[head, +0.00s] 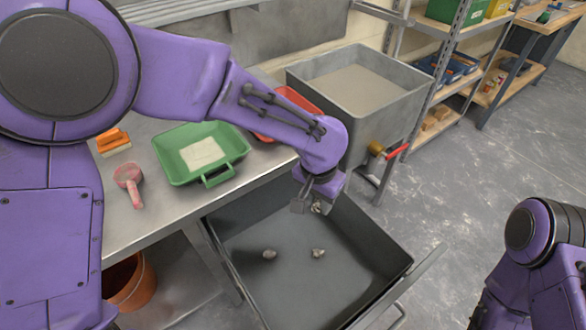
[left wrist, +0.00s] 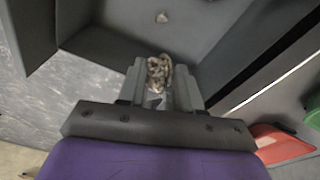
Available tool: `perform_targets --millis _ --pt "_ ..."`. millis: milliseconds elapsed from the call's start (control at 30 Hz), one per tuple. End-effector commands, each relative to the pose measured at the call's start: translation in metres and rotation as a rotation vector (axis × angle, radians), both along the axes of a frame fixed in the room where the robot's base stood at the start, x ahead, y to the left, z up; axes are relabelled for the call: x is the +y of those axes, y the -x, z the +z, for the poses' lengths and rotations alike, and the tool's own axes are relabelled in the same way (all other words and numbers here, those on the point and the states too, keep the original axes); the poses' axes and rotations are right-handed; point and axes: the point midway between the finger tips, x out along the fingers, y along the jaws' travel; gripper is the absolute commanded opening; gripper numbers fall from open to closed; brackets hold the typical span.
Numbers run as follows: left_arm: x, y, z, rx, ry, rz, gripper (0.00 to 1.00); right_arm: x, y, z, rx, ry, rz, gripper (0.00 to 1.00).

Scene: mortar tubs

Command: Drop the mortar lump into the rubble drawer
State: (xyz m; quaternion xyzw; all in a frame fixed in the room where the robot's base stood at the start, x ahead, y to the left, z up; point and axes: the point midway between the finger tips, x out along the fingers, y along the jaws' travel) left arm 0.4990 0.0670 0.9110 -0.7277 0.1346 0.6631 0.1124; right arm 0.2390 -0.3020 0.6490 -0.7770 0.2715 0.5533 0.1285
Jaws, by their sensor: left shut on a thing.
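My left gripper (head: 311,206) is over the back part of the open rubble drawer (head: 352,226), fingers pointing down. In the left wrist view the gripper (left wrist: 160,82) is shut on a mottled grey-brown mortar lump (left wrist: 159,68). In the head view only a bit of the lump (head: 317,208) shows below the fingers. Two small grey-brown lumps lie apart on the drawer floor, one at left (head: 269,254) and one at right (head: 318,253). One lump on the floor also shows in the left wrist view (left wrist: 162,17). My right gripper is not in view.
On the bench left of the drawer stand a green tub (head: 177,173) holding pale mortar, a partly hidden red tub (head: 290,97), a pink scoop (head: 129,181) and an orange-handled brush (head: 112,141). A grey mortar tank (head: 369,86) with a red-handled valve stands behind the drawer.

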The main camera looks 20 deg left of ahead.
Motion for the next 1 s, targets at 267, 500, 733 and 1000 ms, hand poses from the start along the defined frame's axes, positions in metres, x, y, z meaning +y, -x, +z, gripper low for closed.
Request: perform_targets --millis 267,500,733,1000 --pt "0.051 -0.024 -0.008 0.076 -0.072 -0.995 0.03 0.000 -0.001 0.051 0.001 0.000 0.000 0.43" --pt "0.074 -0.038 -0.014 0.051 -0.079 -1.676 0.03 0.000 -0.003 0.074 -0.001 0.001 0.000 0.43" --pt "0.079 -0.037 -0.020 0.037 -0.086 -1.877 0.03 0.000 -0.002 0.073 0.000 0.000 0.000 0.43" --pt "0.079 -0.040 -0.056 0.039 -0.082 -1.878 0.03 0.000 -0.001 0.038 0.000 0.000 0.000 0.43"
